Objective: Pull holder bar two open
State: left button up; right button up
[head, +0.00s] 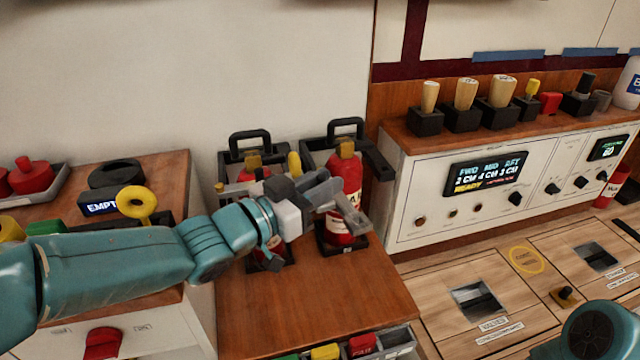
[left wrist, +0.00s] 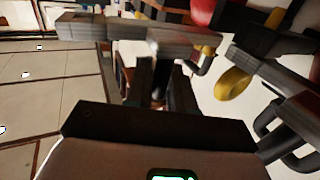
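Two red extinguishers stand in black holders on the brown cabinet top in the head view. The right extinguisher (head: 345,180) has a black bar (head: 378,162) beside its top, sticking out to the right of its holder (head: 346,124). The left extinguisher (head: 252,174) is partly hidden by my left arm. My left gripper (head: 340,203) is in front of the right extinguisher, with its fingers apart and nothing seen between them. The bar lies above and right of the fingers, apart from them. In the left wrist view a gap shows between dark fingers (left wrist: 163,88). My right gripper is out of view.
A control panel (head: 480,186) stands to the right, with wooden-handled tools on its top. The front of the brown cabinet top (head: 320,305) is clear.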

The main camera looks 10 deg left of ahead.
aim_at(321, 176)
pick_arm(q)
jog(key=shift+o, duration=0.6)
notch_tip(321, 176, up, 20)
jog(key=p, duration=1.1)
jog(key=shift+r, duration=0.1)
